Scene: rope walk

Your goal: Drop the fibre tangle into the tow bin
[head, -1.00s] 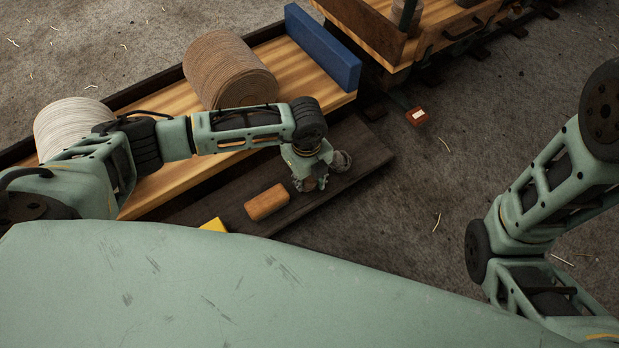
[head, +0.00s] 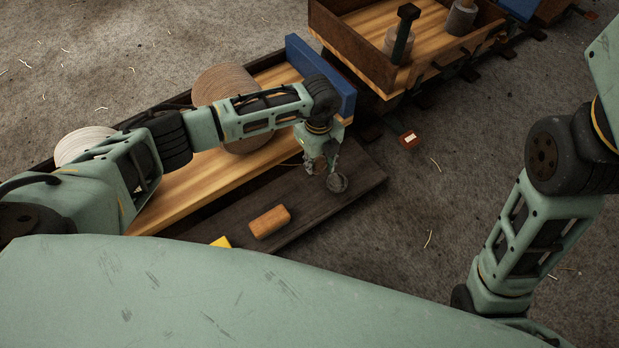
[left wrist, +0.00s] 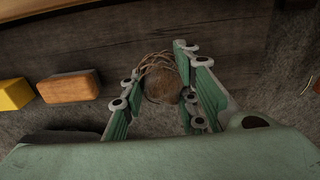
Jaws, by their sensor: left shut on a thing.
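The fibre tangle (left wrist: 162,82) is a round brown bundle with loose strands at its far side, between my fingers in the left wrist view. In the head view it is a small dark round shape (head: 337,183) at the fingertips of my left gripper (head: 326,170), over the dark board (head: 362,178). My left gripper is shut on it; the gap beneath it is hard to judge. I cannot make out a tow bin in these views. My right arm is at the right of the head view, but its gripper is out of frame.
An orange-brown block (head: 270,222) and a yellow block (head: 221,242) lie left of the gripper. A wooden wagon bed (head: 185,190) behind holds a brown rope coil (head: 222,85), a pale coil (head: 82,143) and a blue end board (head: 318,72). Another wagon (head: 352,52) stands beyond; open floor lies right.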

